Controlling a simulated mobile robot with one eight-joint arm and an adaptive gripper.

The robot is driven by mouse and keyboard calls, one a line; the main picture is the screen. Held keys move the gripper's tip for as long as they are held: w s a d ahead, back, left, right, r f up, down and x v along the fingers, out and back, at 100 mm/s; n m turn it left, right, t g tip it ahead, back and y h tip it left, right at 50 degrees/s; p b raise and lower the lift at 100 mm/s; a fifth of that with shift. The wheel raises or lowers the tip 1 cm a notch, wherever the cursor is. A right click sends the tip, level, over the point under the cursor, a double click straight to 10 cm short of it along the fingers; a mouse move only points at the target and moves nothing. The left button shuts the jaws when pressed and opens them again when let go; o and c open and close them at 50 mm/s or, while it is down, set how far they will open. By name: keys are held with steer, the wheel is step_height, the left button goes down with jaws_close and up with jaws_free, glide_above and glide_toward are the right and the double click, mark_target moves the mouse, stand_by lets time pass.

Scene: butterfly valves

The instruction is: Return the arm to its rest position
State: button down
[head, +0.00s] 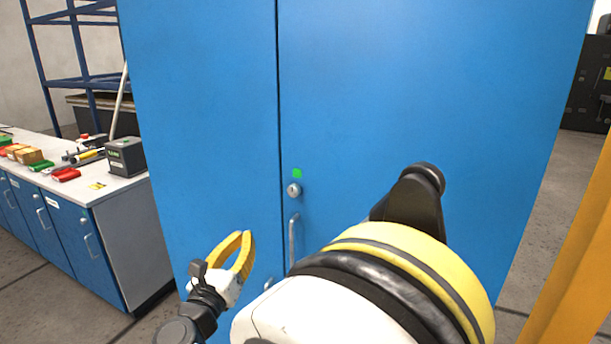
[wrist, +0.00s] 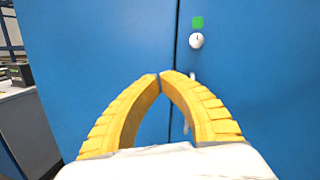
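My gripper (head: 243,236) has two curved yellow fingers and shows low in the head view, left of my large yellow and white arm link. It is in front of the blue cabinet (head: 420,100), with no contact visible. In the wrist view the fingertips (wrist: 161,76) meet or nearly meet, and the arch between the fingers shows only blue cabinet front. The gripper is shut and holds nothing. My arm is stretched forward, and part of it is hidden behind its own large link.
The cabinet has a round lock (head: 294,190), a green mark (head: 297,173) and a vertical handle (head: 293,240), partly behind my arm. A workbench (head: 125,187) with tools stands left. A yellow post (head: 575,260) rises at right. Floor shows between cabinet and post.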

steer(key=w+d+r+n+t+y, duration=0.1)
steer(key=d+r+n+y, duration=0.25)
steer(key=r+n, duration=0.35)
steer(key=w+d+r+n+y, duration=0.1)
steer(key=d+r+n+y, duration=0.25)
steer(key=r+n, duration=0.35)
steer(key=s+d+n+g+y, duration=0.2)
steer(key=d+n+y, duration=0.1)
steer(key=n, duration=0.6)
steer(key=s+d+f+n+g+h, duration=0.3)
steer(key=s+d+f+n+g, duration=0.2)
steer(key=s+d+f, duration=0.5)
steer(key=s+d+f+n+g+h, duration=0.3)
steer(key=s+d+f+n+g, duration=0.3)
steer(key=s+d+f, duration=0.4)
steer(key=s+d+n, duration=0.1)
steer(key=s+d, duration=0.2)
steer(key=d, duration=0.3)
steer(key=shift+f+n+h, duration=0.3)
steer(key=shift+f, duration=0.1)
